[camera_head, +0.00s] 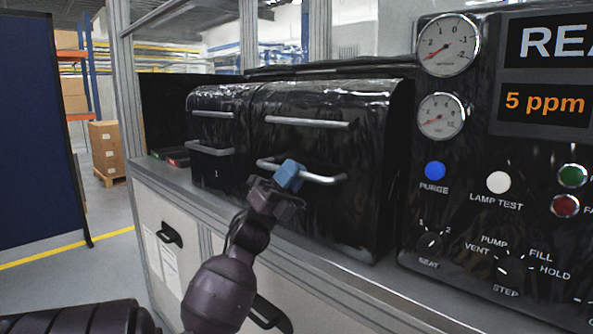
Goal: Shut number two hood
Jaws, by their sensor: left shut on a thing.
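Two glossy black hoods stand side by side on the counter. The left hood (217,120) is marked 1 and has two silver bars on its front. The larger right hood (330,145), which I take as number two, has an upper silver bar (308,123) and a lower bowed handle (325,180). My left gripper (290,176), with blue fingertips, is shut on the left-middle part of that lower handle. The gripper covers part of the front, and no number shows on this hood. I cannot tell how far the hood is closed. My right gripper is not in view.
A black control panel (500,215) with gauges, buttons and knobs stands close at the right. The counter (165,178) has drawers below it. A dark blue partition (40,140) stands at the left. Cartons (107,148) stand on the floor behind.

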